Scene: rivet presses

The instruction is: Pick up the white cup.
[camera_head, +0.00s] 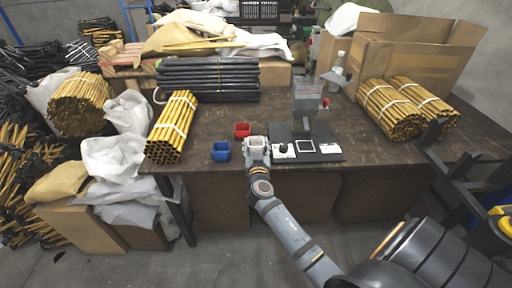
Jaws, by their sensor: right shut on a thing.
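The white cup (256,142) is at the front edge of the dark work table, at the end of my right arm. My right gripper (257,152) is shut on the cup; its fingers are small in this view and partly merge with the cup. I cannot tell whether the cup still touches the table. My left gripper is not in view.
A blue cup (221,151) stands just left of the white cup, and a red cup (242,130) just behind it. A rivet press (307,100) stands behind a dark mat (325,150) to the right. Bundles of yellow tubes (172,127) lie on the table.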

